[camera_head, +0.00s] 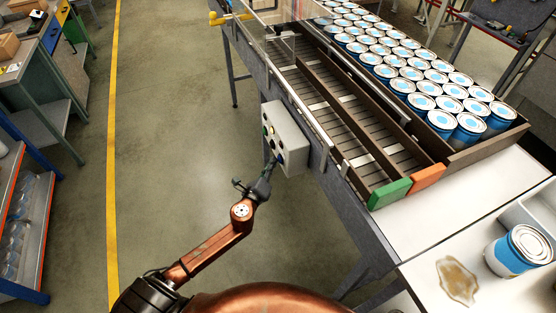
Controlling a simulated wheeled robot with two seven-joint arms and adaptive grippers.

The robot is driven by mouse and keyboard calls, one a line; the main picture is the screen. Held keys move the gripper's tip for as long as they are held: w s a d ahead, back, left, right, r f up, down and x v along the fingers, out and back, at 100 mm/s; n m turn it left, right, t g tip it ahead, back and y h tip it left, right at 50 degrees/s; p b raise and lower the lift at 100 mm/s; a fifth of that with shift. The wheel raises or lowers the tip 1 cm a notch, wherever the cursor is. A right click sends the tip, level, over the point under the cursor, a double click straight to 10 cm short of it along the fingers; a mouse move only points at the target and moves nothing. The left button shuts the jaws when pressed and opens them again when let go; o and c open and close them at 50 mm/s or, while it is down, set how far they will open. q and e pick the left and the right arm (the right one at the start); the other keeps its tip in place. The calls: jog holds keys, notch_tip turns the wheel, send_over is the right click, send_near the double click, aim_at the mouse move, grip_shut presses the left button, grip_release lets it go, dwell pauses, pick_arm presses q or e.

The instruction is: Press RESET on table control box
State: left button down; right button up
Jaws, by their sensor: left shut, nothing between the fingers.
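The grey control box (286,134) hangs on the side of the conveyor table, near the middle of the camera_head view. Its left face carries several small buttons, with white and green or yellow spots visible; their labels are too small to read. My left gripper (274,164) is shut and empty. Its fingertips are at the lower part of the button face, very close to it. I cannot tell whether they touch a button, and the gripper hides part of that face. My right gripper is not in view.
The roller conveyor (340,115) has a green block (390,193) and an orange block (427,178) at its near end. Many blue-white cans stand on the right. One can (520,249) stands beside a brown spill (457,281). The floor (170,130) left of the box is clear.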

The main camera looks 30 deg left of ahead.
pick_arm(q)
jog(key=shift+s+a, duration=0.4)
jog(key=shift+s, duration=0.1)
jog(key=s+a, duration=0.3)
jog(key=shift+s+a+b, duration=0.15)
jog(key=shift+s+b, duration=0.2)
jog(key=shift+s, duration=0.05)
dwell(0.8)
